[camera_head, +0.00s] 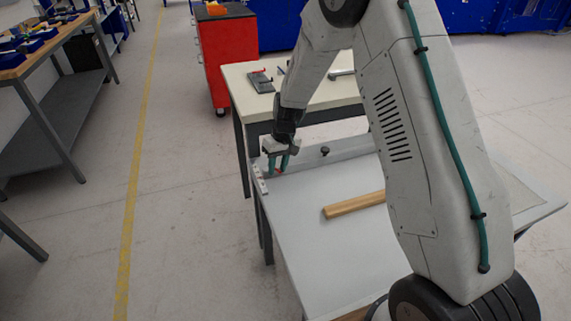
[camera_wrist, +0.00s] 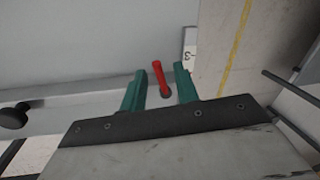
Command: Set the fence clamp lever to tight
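The clamp lever is a small red handle (camera_wrist: 159,75) on a dark round pivot, at the left end of the fence. In the wrist view it stands between the two green fingers of my gripper (camera_wrist: 157,82), with a gap on each side. In the head view my gripper (camera_head: 278,164) is low over the table's back left corner, and only a bit of red (camera_head: 280,171) shows by the fingertips. My gripper is open. The grey fence (camera_head: 345,151) runs along the table's back edge. A white marked plate (camera_wrist: 190,42) lies beside the lever; its marks are only partly readable.
A wooden strip (camera_head: 352,205) lies on the grey table (camera_head: 300,236), partly behind my arm. A dark knob (camera_head: 325,151) sits on the fence, right of my gripper. Behind stands a pale-topped bench (camera_head: 247,92) with tools. A red cabinet (camera_head: 228,55) stands farther back.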

